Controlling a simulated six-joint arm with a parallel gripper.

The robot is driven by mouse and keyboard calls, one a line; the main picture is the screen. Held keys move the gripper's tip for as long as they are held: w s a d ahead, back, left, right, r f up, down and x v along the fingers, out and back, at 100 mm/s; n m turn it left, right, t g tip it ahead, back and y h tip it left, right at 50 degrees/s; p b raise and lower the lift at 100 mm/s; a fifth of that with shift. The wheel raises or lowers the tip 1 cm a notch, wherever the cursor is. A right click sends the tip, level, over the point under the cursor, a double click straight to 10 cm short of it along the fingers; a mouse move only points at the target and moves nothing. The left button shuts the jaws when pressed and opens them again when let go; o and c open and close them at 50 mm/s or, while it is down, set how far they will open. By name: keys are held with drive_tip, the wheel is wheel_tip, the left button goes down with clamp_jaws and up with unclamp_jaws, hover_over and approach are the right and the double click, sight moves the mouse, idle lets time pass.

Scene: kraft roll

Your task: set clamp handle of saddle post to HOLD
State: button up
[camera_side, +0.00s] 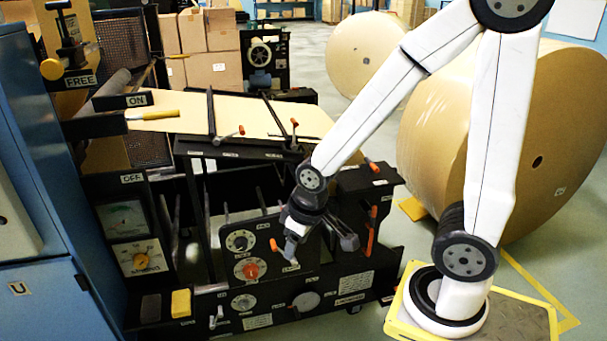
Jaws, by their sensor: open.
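My gripper (319,243) points down in front of the black machine's lower panel, its two fingers spread with nothing seen between them. I cannot tell which fitting is the saddle post. At the upper left, a yellow-knobbed lever (52,68) sits beside a plate reading FREE (80,81), far from my gripper. Several orange handles show on the black machine: one by the left finger (276,246), an upright one to the right (371,240), and one above it (374,167). I see no readable HOLD label; most small labels are too small to read.
A brown paper sheet (240,112) lies across the machine top, with a yellow-handled tool (150,115) at its left. Dials and knobs, including a red knob (251,269), crowd the front panel. A large kraft roll (560,130) stands behind my arm. Blue cabinets (60,300) flank the left.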

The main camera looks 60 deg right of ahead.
drive_tip(key=shift+o, duration=0.3)
drive_tip(key=w+d+r+m, duration=0.1)
drive_tip(key=w+d+m, duration=0.1)
drive_tip(key=w+d, duration=0.6)
drive_tip(key=m+g+h, duration=0.2)
drive_tip(key=m+g, duration=0.2)
drive_tip(key=m, duration=0.3)
approach(374, 166)
drive_tip(key=f, duration=0.1)
drive_tip(key=shift+d+f, duration=0.1)
drive_tip(key=shift+d, duration=0.3)
drive_tip(key=shift+f, duration=0.1)
drive_tip(key=shift+x, duration=3.8)
